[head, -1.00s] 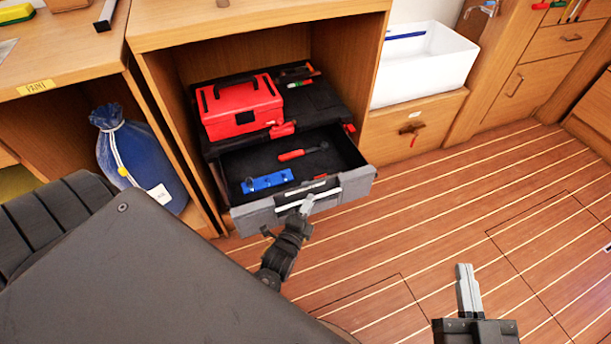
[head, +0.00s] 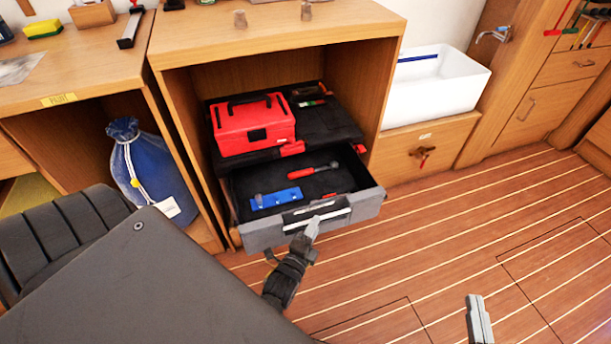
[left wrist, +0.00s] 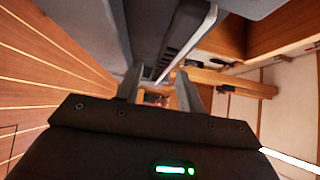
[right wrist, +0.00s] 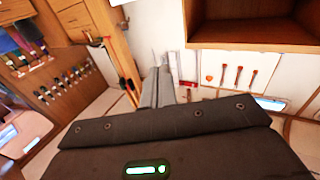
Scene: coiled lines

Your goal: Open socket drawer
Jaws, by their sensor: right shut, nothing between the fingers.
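The grey-fronted socket drawer (head: 262,237) stands pulled out below the black top of the tool chest (head: 325,122). A blue socket rail (head: 275,198) and a red-handled ratchet (head: 312,170) lie inside it. My left gripper (head: 314,226) is at the drawer's pale bar handle (head: 332,214). In the left wrist view, its fingers (left wrist: 160,72) are apart, with the handle bar (left wrist: 190,38) running toward the gap between them. I cannot tell whether they touch it. My right gripper (head: 474,300) is shut and empty above the floor at the lower right.
A red toolbox (head: 252,126) sits on the chest, inside a wooden cabinet (head: 280,37). A blue bag (head: 148,172) stands in the compartment to the left. A white basin (head: 435,88) is to the right. The plank floor (head: 430,235) before the drawer is clear.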

